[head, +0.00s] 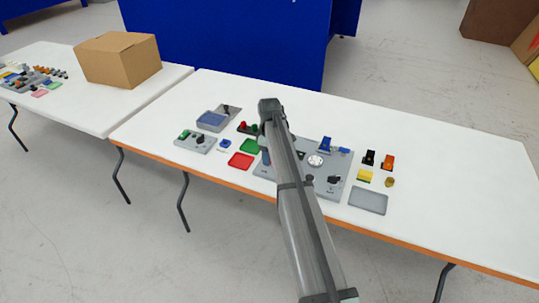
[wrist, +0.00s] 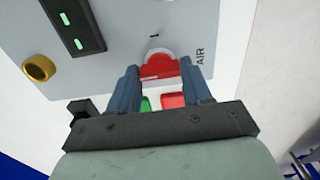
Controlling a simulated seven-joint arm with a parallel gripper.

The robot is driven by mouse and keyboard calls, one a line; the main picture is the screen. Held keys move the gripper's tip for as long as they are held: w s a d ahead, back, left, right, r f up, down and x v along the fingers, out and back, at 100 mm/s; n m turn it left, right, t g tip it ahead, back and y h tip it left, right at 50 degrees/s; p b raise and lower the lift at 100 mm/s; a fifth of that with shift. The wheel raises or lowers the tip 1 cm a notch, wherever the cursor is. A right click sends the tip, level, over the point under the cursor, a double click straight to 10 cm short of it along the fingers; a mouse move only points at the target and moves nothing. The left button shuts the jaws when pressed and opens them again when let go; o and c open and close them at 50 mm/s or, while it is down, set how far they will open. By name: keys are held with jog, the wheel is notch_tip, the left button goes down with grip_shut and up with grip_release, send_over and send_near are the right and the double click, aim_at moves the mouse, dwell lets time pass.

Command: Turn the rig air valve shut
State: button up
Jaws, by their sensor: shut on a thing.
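The air valve has a red handle (wrist: 156,68) on a pale round base, beside the printed word AIR on the grey rig panel (wrist: 120,75). My gripper (wrist: 161,74) has its two blue-grey fingers on either side of the red handle and is shut on it. The handle lies crosswise between the fingers in the wrist view. In the head view my arm hides the valve and most of the gripper; the rig panel (head: 331,184) shows beside the arm.
On the panel are a black module with green lights (wrist: 72,20) and a yellow ring (wrist: 38,67). A grey tray (head: 368,201) and small parts lie right. The table's right side (head: 460,185) is clear.

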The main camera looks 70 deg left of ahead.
jog(key=o, duration=1.1)
jog(key=shift+c, duration=0.2)
notch_tip(320, 180, up, 14)
jog(key=shift+f, duration=0.1)
dwell(0.3)
